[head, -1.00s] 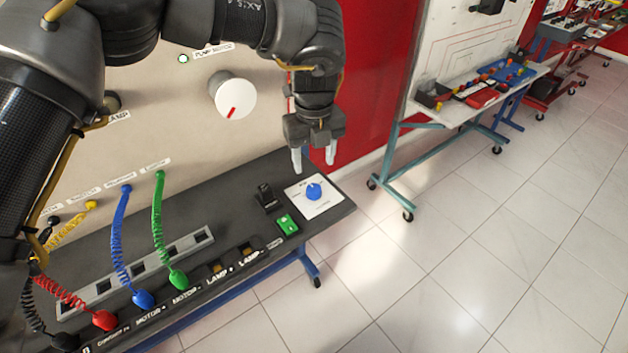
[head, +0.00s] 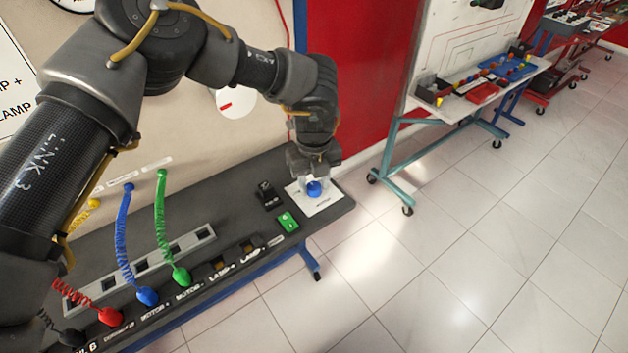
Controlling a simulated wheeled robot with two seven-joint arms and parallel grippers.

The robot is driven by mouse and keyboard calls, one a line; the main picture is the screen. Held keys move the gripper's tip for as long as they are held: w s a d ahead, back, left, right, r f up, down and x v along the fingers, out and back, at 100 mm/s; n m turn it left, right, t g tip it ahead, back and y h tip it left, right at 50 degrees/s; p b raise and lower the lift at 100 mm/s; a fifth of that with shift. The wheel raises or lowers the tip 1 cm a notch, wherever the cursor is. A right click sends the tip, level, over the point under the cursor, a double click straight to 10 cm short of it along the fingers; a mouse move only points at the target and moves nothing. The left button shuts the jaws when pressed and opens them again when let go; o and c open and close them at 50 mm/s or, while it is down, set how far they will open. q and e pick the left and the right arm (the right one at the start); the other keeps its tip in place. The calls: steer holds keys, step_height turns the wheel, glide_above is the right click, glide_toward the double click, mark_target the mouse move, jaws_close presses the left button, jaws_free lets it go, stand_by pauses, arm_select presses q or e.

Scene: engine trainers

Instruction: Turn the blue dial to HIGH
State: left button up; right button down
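The blue dial (head: 314,189) sits on a white plate (head: 325,204) at the right end of the dark bench panel. My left gripper (head: 314,183) points down right at the dial, its pale fingers on either side of the knob. Whether the fingers touch the dial cannot be made out. The dial's markings and pointer are too small or covered to read. My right gripper is not in view.
A black switch (head: 268,195) and a green rocker (head: 288,222) sit left of the dial plate. Coiled blue (head: 122,245) and green (head: 161,225) leads stand on the panel further left. A wheeled table (head: 455,110) stands beyond, with open tiled floor at right.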

arm_select(q)
steer(key=c, duration=0.6)
steer(key=shift+m, duration=0.4)
steer(key=shift+m+b, duration=0.45)
steer(key=shift+m, duration=0.25)
steer(key=m+b, duration=0.1)
steer(key=m, duration=0.5)
steer(key=shift+m, duration=1.8)
steer(key=shift+r, duration=0.1)
